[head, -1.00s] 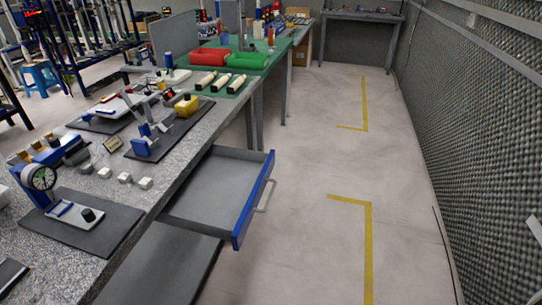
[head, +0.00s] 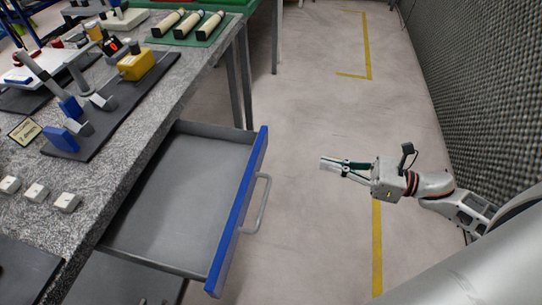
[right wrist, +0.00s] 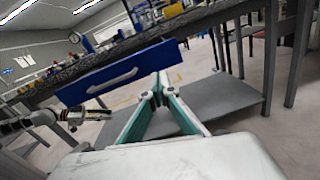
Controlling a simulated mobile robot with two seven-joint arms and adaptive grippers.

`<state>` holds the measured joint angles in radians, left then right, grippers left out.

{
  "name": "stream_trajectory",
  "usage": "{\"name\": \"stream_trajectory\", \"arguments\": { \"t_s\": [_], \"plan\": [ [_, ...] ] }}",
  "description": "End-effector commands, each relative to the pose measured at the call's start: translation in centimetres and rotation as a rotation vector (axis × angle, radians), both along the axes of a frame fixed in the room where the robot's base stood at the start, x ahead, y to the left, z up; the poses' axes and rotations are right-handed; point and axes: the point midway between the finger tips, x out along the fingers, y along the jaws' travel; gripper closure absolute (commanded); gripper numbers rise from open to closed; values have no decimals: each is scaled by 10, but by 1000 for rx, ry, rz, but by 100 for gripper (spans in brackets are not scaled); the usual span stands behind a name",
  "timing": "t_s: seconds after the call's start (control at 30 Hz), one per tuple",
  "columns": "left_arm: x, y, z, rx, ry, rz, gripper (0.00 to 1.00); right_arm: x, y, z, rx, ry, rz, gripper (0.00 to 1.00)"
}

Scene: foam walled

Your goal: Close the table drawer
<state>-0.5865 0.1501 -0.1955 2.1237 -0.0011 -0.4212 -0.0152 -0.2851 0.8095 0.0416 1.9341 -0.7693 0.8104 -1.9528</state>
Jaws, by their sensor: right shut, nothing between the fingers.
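The table drawer (head: 185,205) is pulled out from under the grey speckled table (head: 130,130). It is a grey, empty tray with a blue front (head: 238,215) and a light bar handle (head: 262,205). My right gripper (head: 330,163) is shut and empty, to the right of the handle and apart from it, fingers pointing left. In the right wrist view the blue front (right wrist: 125,70) and its handle (right wrist: 112,81) lie beyond the shut fingers (right wrist: 157,92). My left gripper (right wrist: 95,115) shows small at the left there; its jaws are unclear.
The table holds a yellow block (head: 137,64), small white blocks (head: 66,202) and devices on dark mats. A grey lower shelf (head: 130,285) lies below the drawer. The floor right of the drawer is clear up to the foam wall (head: 470,90).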

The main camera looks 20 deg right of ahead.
Motion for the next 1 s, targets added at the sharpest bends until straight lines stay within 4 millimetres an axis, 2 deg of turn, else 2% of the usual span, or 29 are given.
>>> {"name": "stream_trajectory", "arguments": {
  "t_s": [0.13, 0.33, 1.0],
  "plan": [
    [-3, 1, -4, 5, 4, -4, 73, -3, 0, -1, -102, -101, 63, 100],
    [-5, 2, -4, 8, 7, -7, 73, 4, 12, 3, -118, -128, 76, 100],
    [-3, -3, 0, -6, 5, 3, 73, 65, 101, 4, -116, -127, 73, 100]
  ]
}}
